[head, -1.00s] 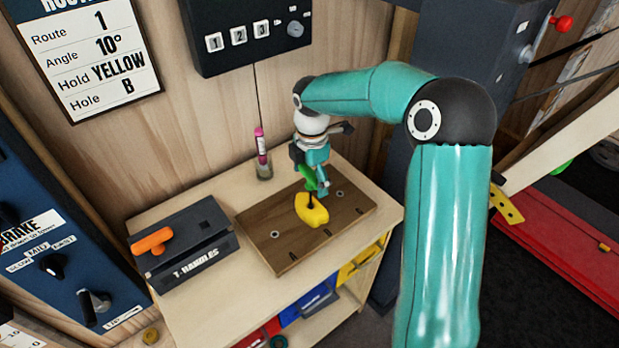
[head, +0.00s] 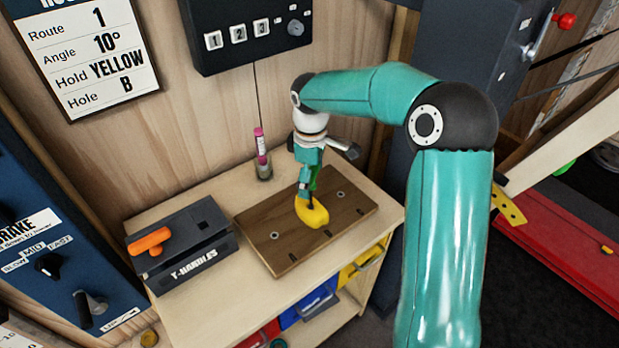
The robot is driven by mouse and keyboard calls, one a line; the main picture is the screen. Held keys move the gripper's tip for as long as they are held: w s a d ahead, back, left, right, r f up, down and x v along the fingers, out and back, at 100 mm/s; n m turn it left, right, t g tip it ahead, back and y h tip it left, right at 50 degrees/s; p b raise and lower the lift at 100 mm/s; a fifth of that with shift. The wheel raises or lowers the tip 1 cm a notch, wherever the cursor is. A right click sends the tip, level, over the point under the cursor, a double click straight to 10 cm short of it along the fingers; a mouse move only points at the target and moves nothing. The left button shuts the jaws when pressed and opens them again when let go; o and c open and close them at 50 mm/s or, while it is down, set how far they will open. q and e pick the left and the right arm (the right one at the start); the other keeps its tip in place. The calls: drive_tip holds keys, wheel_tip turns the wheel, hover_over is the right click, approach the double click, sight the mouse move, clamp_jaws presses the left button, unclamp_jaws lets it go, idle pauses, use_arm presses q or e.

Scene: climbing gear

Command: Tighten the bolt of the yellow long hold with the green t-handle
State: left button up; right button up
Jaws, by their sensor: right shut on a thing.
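The yellow long hold (head: 313,214) lies on the brown wooden board (head: 277,260) on the workbench. My right gripper (head: 306,190) points down just above the hold and is shut on the green t-handle (head: 315,178). Most of the t-handle is hidden behind the fingers, and its lower end is at the hold. I cannot tell whether its tip sits in the bolt, which is hidden. My left gripper is not in view.
A dark T-handles box (head: 190,250) with an orange t-handle (head: 149,241) stands left of the board. A pink marker in a glass (head: 262,160) stands behind it. Colored bins (head: 309,305) sit under the bench top. A sign (head: 92,60) reads Yellow, hole B.

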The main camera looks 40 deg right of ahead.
sight(311, 168)
drive_tip(key=m, duration=0.5)
drive_tip(key=shift+f+b, duration=0.2)
drive_tip(key=shift+b, duration=0.2)
drive_tip(key=m, duration=0.5)
drive_tip(key=shift+m, duration=0.4)
drive_tip(key=shift+r, duration=0.2)
drive_tip(key=shift+r+p, duration=1.05)
drive_tip(key=shift+r, duration=0.45)
